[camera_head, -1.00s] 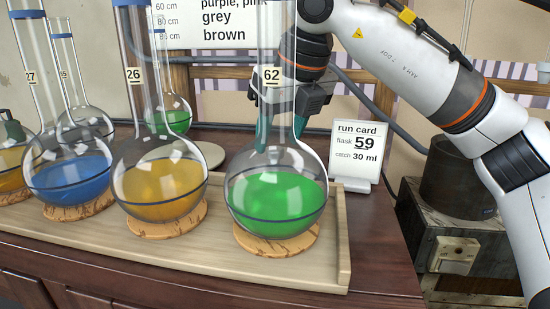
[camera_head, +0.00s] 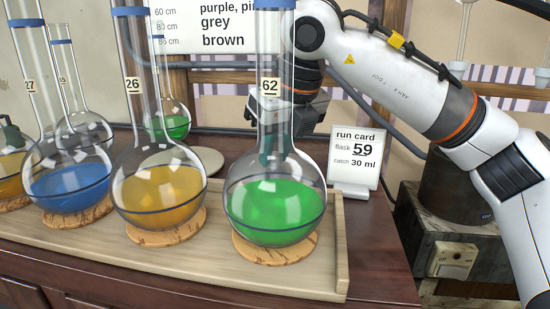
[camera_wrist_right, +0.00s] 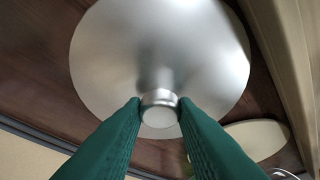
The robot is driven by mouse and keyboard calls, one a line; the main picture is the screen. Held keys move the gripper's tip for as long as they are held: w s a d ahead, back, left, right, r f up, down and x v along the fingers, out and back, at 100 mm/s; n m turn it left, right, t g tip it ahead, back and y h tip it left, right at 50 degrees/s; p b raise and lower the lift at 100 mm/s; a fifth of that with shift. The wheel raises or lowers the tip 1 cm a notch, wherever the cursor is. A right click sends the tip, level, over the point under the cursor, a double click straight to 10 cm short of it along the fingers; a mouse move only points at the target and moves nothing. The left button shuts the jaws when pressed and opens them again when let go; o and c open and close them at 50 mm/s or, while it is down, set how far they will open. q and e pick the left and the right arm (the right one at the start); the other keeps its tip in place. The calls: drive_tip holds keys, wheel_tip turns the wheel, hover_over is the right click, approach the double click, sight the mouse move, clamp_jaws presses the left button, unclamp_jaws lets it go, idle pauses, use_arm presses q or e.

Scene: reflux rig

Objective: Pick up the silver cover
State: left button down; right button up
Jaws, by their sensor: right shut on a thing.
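The silver cover (camera_wrist_right: 205,55) is a smooth round metal disc with a short knob (camera_wrist_right: 159,108) in its middle, seen from above in the right wrist view. My right gripper (camera_wrist_right: 160,110) has its two green fingers against either side of the knob and is shut on it. In the head view my right gripper (camera_head: 272,150) reaches down behind the green flask marked 62 (camera_head: 275,208). The cover cannot be made out there, hidden behind that flask. Whether the cover still touches the table is not clear.
A wooden tray (camera_head: 190,262) holds round flasks on cork rings, including an amber one marked 26 (camera_head: 158,195) and a blue one (camera_head: 70,188). A run card (camera_head: 355,160) reading flask 59 stands to the right. A pale disc (camera_head: 195,161) lies behind the tray.

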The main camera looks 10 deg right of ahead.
wheel_tip(320, 180, up, 18)
drive_tip(key=p, duration=0.1)
idle(0.4)
drive_tip(key=shift+d, duration=0.1)
